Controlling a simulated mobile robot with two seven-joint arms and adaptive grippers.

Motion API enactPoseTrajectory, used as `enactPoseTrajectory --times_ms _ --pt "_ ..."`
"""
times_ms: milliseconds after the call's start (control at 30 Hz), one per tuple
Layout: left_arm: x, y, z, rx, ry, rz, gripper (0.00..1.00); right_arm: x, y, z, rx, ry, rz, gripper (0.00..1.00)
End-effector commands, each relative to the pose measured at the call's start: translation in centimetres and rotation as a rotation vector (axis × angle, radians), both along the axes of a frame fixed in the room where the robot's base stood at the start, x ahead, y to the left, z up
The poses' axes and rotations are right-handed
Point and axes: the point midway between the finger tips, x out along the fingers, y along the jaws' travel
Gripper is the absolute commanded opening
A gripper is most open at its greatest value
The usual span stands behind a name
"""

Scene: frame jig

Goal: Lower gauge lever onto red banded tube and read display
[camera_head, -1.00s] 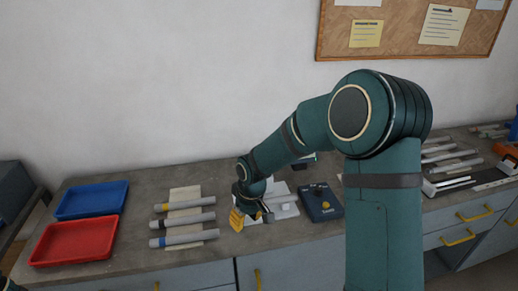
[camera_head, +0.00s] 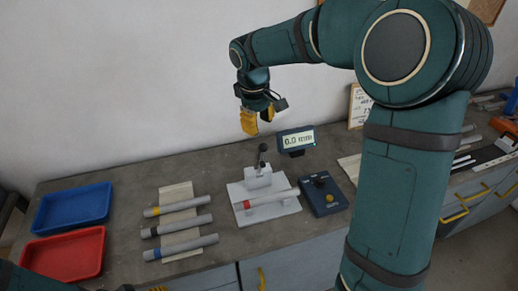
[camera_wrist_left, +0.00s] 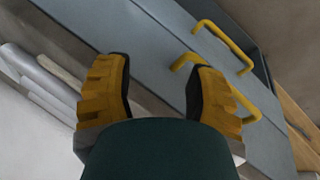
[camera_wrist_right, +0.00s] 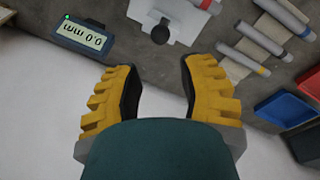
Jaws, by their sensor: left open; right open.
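The gauge (camera_head: 236,212) is a pale block on a white base plate, with a black-knobbed lever (camera_head: 263,149) standing up at its back. The red banded tube (camera_head: 272,199) lies across the front of the base. The display (camera_head: 296,140) behind reads 0.0, with mm legible upside down in the right wrist view (camera_wrist_right: 83,38). My right gripper (camera_head: 258,122) is open and empty above and behind the lever, apart from it. The knob shows beyond its fingers in the right wrist view (camera_wrist_right: 161,33). My left gripper (camera_wrist_left: 158,75) is open and empty, over the cabinet front.
Several grey tubes with yellow, dark and blue bands, such as the blue-banded tube (camera_head: 182,247), lie on a pale rack left of the gauge. A blue tray (camera_head: 72,209) and red tray (camera_head: 64,254) stand further left. A dark box with a knob (camera_head: 323,193) sits right of the gauge.

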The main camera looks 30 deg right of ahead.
Motion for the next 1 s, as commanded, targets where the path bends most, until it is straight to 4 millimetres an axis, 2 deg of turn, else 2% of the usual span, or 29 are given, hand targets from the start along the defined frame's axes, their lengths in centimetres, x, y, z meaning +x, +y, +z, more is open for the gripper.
enactPoseTrajectory --times_ms 400,600,800,1000 --pt "0.0 0.0 -0.2 0.000 0.000 0.000 0.55 0.2 -1.1 -7.9 0.000 0.006 -0.002 0.39" --pt "0.0 0.0 -0.2 0.000 0.000 0.000 0.55 0.4 -1.5 -11.0 0.000 0.004 -0.001 0.39" --pt "0.0 0.0 -0.3 0.000 0.000 0.000 0.55 0.5 -1.7 -12.5 0.001 0.001 0.000 0.39" --pt "0.0 0.0 -0.3 0.000 0.000 0.000 0.55 0.6 -1.7 -12.7 0.000 0.000 0.000 0.39"
